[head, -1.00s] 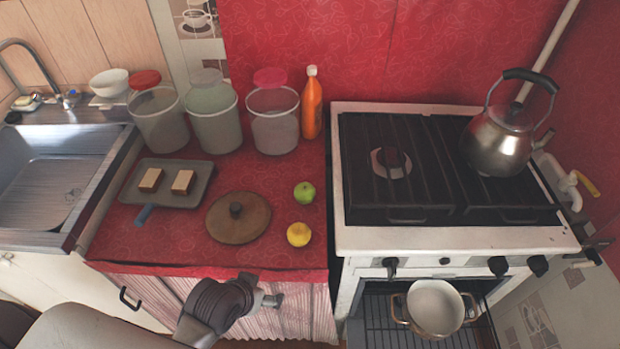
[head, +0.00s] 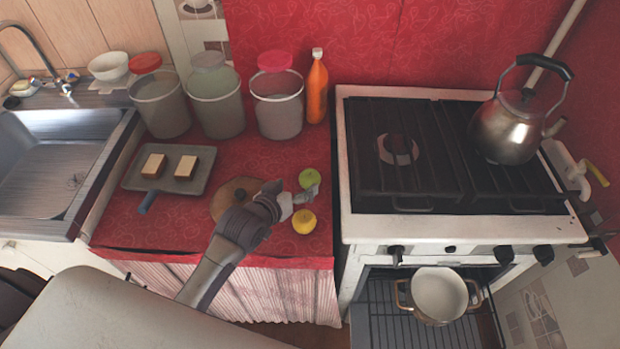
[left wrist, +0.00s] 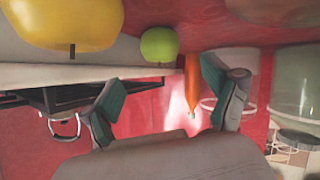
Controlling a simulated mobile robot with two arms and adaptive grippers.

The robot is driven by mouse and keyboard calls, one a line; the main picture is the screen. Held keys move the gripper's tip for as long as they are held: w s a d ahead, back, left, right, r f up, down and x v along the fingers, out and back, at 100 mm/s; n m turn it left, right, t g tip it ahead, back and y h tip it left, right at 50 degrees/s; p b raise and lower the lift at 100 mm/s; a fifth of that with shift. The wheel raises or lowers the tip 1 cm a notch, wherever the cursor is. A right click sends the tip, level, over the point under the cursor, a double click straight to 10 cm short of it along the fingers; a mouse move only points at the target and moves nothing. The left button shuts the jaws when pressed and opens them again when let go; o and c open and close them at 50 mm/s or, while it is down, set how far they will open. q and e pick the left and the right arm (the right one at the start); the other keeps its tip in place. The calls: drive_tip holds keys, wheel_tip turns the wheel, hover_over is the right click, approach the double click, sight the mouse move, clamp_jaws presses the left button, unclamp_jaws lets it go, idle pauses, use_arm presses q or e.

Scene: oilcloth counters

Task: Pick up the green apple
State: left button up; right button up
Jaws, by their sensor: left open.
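The green apple (head: 309,178) sits on the red oilcloth counter (head: 170,226), near its right edge by the stove. My left gripper (head: 305,193) is over the counter just in front of the apple and partly overlaps it in the head view. In the left wrist view, which is upside down, the green apple (left wrist: 159,45) lies ahead, with my left gripper (left wrist: 165,98) open and empty and its two fingers spread apart. I cannot tell the exact gap to the apple. My right gripper is not in view.
A yellow fruit (head: 303,222) lies close in front of the apple. A round wooden lid (head: 226,205) is partly behind my left gripper. An orange bottle (head: 317,88) and several lidded jars stand at the back. The stove (head: 450,228) is to the right.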

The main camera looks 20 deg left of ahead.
sight(305, 180)
use_arm(q)
drive_tip(key=x, duration=0.8)
drive_tip(key=shift+w+f, duration=0.1)
drive_tip(key=shift+f, duration=0.1)
